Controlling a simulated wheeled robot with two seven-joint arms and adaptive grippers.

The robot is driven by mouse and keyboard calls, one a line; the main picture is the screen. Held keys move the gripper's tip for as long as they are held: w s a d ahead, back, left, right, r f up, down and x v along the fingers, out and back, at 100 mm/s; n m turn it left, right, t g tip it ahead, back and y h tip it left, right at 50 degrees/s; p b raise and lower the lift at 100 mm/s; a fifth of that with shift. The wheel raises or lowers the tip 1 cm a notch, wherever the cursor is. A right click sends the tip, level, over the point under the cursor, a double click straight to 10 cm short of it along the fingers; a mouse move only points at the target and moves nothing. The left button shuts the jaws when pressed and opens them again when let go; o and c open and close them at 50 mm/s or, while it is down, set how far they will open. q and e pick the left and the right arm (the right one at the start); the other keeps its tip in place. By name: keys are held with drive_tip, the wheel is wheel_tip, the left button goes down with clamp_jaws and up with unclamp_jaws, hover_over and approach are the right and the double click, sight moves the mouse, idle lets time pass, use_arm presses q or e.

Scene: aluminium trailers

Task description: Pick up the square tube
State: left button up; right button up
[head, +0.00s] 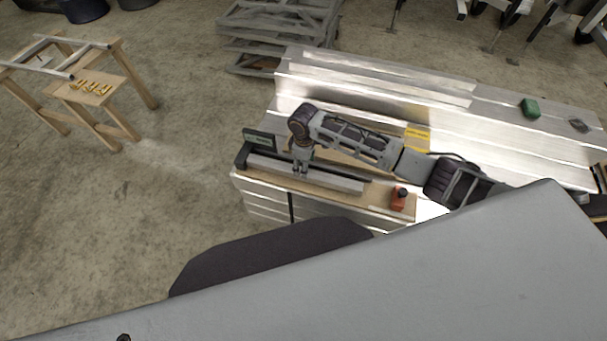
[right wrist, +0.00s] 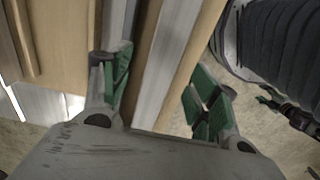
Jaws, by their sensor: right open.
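The square tube (head: 335,181) is a long silver bar lying on a wooden board near the front edge of the metal-topped bench. My right gripper (head: 301,169) points down at the tube, left of its middle. In the right wrist view the tube (right wrist: 165,60) runs lengthwise between the green-padded fingers of the open right gripper (right wrist: 160,92). One finger is on each side, with visible gaps to the tube. The gripper hides part of the tube in the head view. My left gripper is not in view.
An orange block with a black knob (head: 399,199) stands at the board's right end. A dark upright piece (head: 241,155) is at its left end. A yellow sheet (head: 418,132) and a green object (head: 530,108) lie farther back. Wooden trestles (head: 95,92) stand at far left.

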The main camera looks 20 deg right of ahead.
drive_tip(key=shift+s+f, duration=0.1)
drive_tip(key=shift+f, duration=0.6)
wheel_tip(320, 180, down, 3)
drive_tip(key=shift+a+r, duration=0.1)
drive_tip(key=shift+f, duration=0.45)
drive_tip(key=shift+c, duration=0.2)
drive_tip(key=c, duration=1)
clamp_jaws()
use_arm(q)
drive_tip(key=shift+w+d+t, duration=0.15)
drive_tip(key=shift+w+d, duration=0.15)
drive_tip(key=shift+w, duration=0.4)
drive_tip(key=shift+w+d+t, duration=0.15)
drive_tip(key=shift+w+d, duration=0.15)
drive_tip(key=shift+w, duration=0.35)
